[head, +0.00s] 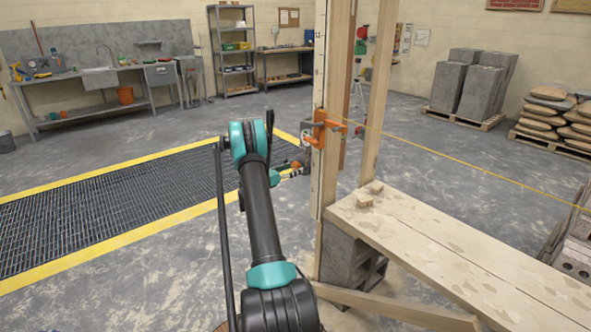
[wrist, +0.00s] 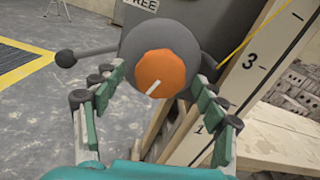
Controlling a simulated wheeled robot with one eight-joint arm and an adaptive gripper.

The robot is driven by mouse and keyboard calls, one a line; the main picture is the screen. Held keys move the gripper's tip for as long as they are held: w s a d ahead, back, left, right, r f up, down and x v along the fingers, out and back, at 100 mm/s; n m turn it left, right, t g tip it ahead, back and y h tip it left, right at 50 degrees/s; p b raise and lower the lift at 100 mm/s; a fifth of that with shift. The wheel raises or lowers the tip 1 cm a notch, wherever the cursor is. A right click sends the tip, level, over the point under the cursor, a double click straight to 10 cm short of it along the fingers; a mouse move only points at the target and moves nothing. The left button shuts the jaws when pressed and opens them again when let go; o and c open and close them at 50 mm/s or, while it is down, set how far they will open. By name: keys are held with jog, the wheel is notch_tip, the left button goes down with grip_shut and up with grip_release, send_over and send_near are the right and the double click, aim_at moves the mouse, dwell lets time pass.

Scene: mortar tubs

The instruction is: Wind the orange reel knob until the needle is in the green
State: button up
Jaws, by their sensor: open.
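The orange reel knob (wrist: 165,72) faces my wrist camera, with a white mark pointing to its lower left. It sits on the round dark grey reel (wrist: 143,45). A dark arm with a ball end sticks out from the reel to the left. My gripper (wrist: 160,80) is open, its teal-padded fingers on either side of the knob; I cannot tell whether they touch it. In the head view my gripper (head: 292,171) is beside the wooden post, partly behind my arm, and the knob cannot be made out. No needle or green zone can be made out; "FREE" is printed above the reel.
The marked post (head: 320,95) stands close right of my gripper, carrying an orange bracket (head: 326,128) with a yellow line (head: 455,160) running right. A plank bench (head: 450,255) rests on grey blocks (head: 345,258). The floor and grating to the left are clear.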

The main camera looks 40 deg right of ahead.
jog(key=shift+d, duration=0.9)
jog(key=c, duration=1.2)
